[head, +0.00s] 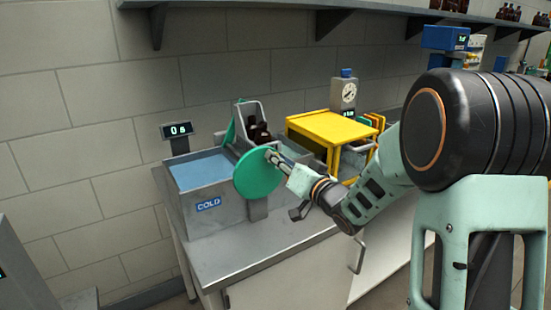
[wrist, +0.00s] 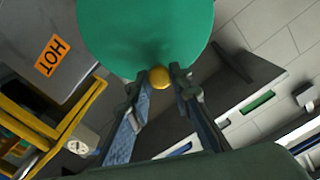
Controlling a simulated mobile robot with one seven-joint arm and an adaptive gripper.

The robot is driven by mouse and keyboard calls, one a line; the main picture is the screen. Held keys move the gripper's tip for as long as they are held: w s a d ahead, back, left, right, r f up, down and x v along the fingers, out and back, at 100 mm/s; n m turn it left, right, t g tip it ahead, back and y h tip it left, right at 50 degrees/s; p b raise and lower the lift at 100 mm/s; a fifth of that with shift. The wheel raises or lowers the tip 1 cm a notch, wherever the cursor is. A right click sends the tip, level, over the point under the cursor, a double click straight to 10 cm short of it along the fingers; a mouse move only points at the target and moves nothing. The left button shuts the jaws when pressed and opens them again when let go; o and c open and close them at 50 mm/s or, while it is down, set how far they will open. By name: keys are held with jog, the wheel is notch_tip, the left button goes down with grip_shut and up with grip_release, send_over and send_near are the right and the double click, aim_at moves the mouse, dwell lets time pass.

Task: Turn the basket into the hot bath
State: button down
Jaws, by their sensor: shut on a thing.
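In the head view the basket (head: 251,108) is grey and tilted up above the baths, with dark amber bottles (head: 261,132) in it. The cold bath (head: 190,215), labelled COLD, holds blue water (head: 200,170) at the left. A green disc (head: 256,176) stands upright in front of the basket. My gripper (head: 272,156) reaches the disc from the right. In the wrist view my gripper (wrist: 159,79) is shut on a yellow knob (wrist: 159,75) at the edge of the disc (wrist: 145,30). The hot bath (wrist: 85,22) shows its HOT label; its inside is hidden.
A display (head: 178,131) reads 0 s behind the cold bath. A wall shelf (head: 300,5) runs above. The bench's front left top (head: 235,255) is clear.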

jog(key=w+d+f+m+p, duration=0.2)
jog(key=f+m+p, duration=0.3)
jog(key=m, duration=0.8)
jog(key=shift+d+f, duration=0.6)
jog(key=shift+f, duration=0.25)
dwell(0.4)
jog(key=shift+f+m, duration=0.1)
jog(key=shift+m, duration=0.2)
dwell(0.3)
jog(key=c, duration=1.8)
grip_release()
jog(key=shift+o, duration=0.2)
jog(key=shift+a, duration=0.1)
